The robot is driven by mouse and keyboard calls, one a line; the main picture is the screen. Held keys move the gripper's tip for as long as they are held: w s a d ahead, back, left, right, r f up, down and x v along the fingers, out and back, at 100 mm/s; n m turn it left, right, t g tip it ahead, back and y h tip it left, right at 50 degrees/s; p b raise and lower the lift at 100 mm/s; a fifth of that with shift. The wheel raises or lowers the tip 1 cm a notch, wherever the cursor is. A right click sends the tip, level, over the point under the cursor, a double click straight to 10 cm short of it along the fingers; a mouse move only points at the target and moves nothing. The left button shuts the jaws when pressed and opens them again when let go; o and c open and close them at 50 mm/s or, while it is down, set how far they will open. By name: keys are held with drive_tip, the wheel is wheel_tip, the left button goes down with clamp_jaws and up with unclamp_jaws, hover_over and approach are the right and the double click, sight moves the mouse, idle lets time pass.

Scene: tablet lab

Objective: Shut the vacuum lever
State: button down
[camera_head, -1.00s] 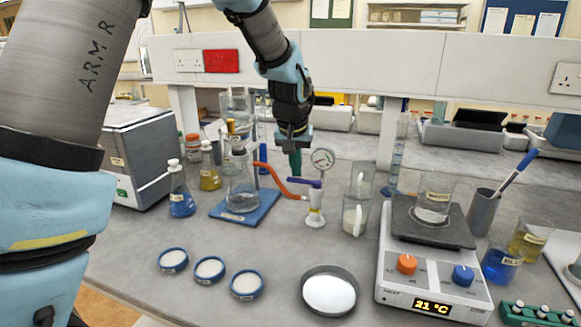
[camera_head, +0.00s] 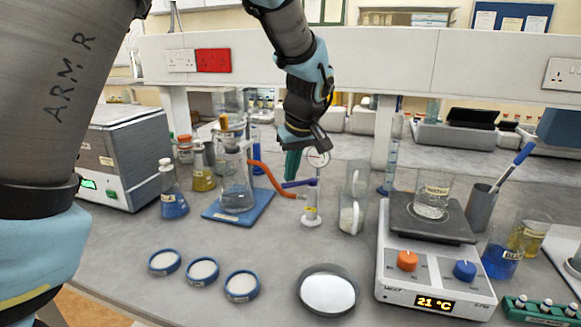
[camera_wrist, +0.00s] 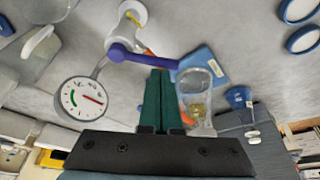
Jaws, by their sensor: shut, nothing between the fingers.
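The vacuum lever (camera_head: 298,183) is a purple bar on top of a small white valve body (camera_head: 311,207), with a round gauge (camera_head: 317,157) behind it. In the wrist view the lever (camera_wrist: 143,58) runs sideways from its round hub to just beyond my fingertips. My gripper (camera_head: 290,176) points down at the lever's left end, its green fingers closed together and empty. In the wrist view the fingertips (camera_wrist: 160,72) lie right beside the lever's free end; I cannot tell if they touch it. The gauge also shows in the wrist view (camera_wrist: 83,99), its needle near a red mark.
An orange hose (camera_head: 266,175) joins the valve to a flask (camera_head: 236,190) on a blue base (camera_head: 238,214), left of my gripper. Glass beakers (camera_head: 352,214) stand close on the right. A hotplate (camera_head: 433,262) is farther right.

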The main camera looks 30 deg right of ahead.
drive_tip(key=s+n, duration=0.1)
drive_tip(key=n, duration=0.1)
drive_tip(key=s+n+y, duration=0.1)
drive_tip(key=shift+a+n, duration=0.1)
drive_tip(key=shift+n, duration=0.3)
drive_tip(key=n, duration=0.1)
drive_tip(key=s+n+y+p, duration=0.1)
drive_tip(key=n, duration=0.1)
drive_tip(key=shift+s+d+n+g, duration=0.2)
drive_tip(key=shift+s+n+g, duration=0.1)
drive_tip(key=shift+w+d, duration=0.1)
drive_tip(key=shift+w+d+p, duration=0.35)
drive_tip(key=shift+d+p, duration=0.2)
drive_tip(key=shift+d, duration=0.05)
drive_tip(key=shift+w+a+r, duration=0.15)
drive_tip(key=shift+w+r, duration=0.05)
drive_tip(key=shift+w, duration=0.1)
drive_tip(key=shift+w+a+r+p, duration=0.25)
drive_tip(key=shift+w+r+p, duration=0.2)
drive_tip(key=shift+w, duration=0.1)
drive_tip(key=shift+w+a+r+p, duration=0.25)
drive_tip(key=shift+w+r+p, duration=0.2)
drive_tip(key=shift+w, duration=0.1)
drive_tip(key=b+v, duration=0.3)
drive_tip(key=v, duration=0.7)
